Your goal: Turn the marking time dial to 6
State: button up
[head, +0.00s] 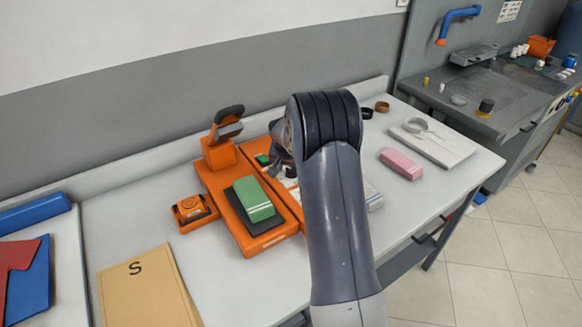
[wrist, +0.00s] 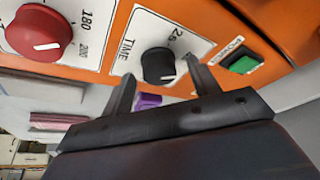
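The time dial (wrist: 158,62) is a black round knob on a white plate marked TIME, on the orange press (head: 216,188). Its white pointer mark faces the lower side in the wrist view, and the scale figures are only partly readable. My gripper (wrist: 160,68) is open, with one dark finger on either side of the knob's near side. No grip on the knob shows, and I cannot tell whether a finger touches it. In the head view my arm hides the dial, and only part of my gripper (head: 282,160) shows.
A red dial (wrist: 38,32) marked 180 and 200 is left of the time dial. A green power button (wrist: 244,64) is right of it. A green block (head: 253,198) lies on the press. A pink block (head: 401,164) lies on the table to the right.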

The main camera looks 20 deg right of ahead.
jog(key=c, duration=0.9)
jog(key=shift+c, duration=0.2)
jog(key=shift+f+b, duration=0.1)
jog(key=shift+b, duration=0.3)
jog(key=shift+f+m+h+b, duration=0.15)
jog(key=shift+m+h+b, duration=0.15)
jog(key=shift+m+b, duration=0.8)
jog(key=m+b, duration=0.1)
jog(key=m+g+b, duration=0.1)
jog(key=shift+w+a+m+h, duration=0.1)
jog(key=shift+w+m+h, duration=0.05)
jog(key=shift+m+h, duration=0.15)
jog(key=m, duration=0.1)
jog(key=m+g+b, duration=0.1)
jog(key=m, duration=0.1)
jog(key=shift+r+g+h, duration=0.2)
jog(key=shift+g+h, duration=0.1)
jog(key=shift+w+m+g, duration=0.1)
jog(key=shift+m+g, duration=0.6)
jog(key=shift+m, duration=1.2)
